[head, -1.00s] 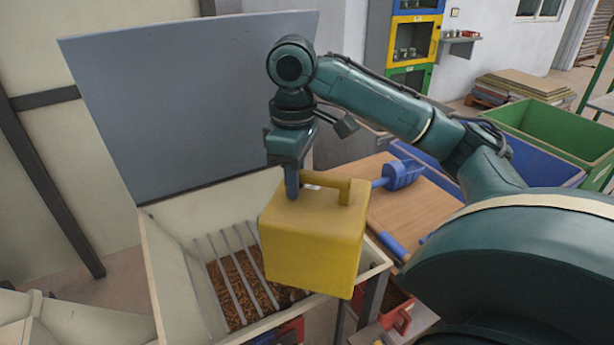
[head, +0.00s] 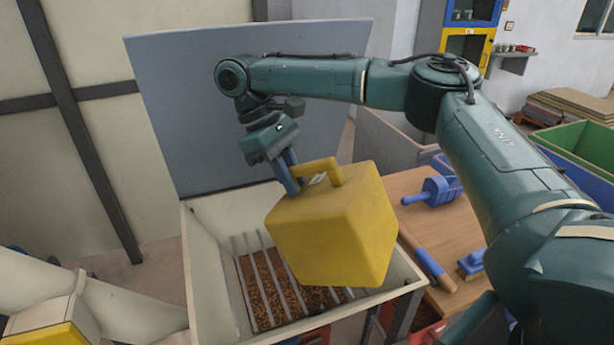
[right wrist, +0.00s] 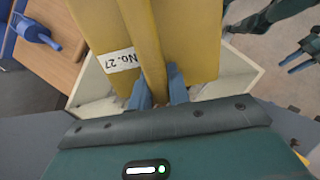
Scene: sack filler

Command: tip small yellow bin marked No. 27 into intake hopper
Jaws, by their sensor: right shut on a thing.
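The small yellow bin (head: 335,235) hangs tilted over the right front part of the intake hopper (head: 215,320). Its label reading No. 27 (right wrist: 118,62) shows in the right wrist view. My right gripper (head: 291,175) is shut on the bin's handle (right wrist: 150,60), and its blue fingers also show in the right wrist view (right wrist: 158,92). The hopper has a pale rim and a bar grate (head: 262,285) with brown bits under it. The bin hides part of the grate and rim. My left gripper (right wrist: 290,60) shows at the right wrist view's edge, fingers apart and empty.
A tall grey panel (head: 240,100) stands behind the hopper. A wooden table (head: 425,225) to the right bears a blue scoop (head: 433,190), a blue-ended roller (head: 428,262) and a brush (head: 470,264). A green crate (head: 580,150) stands farther right.

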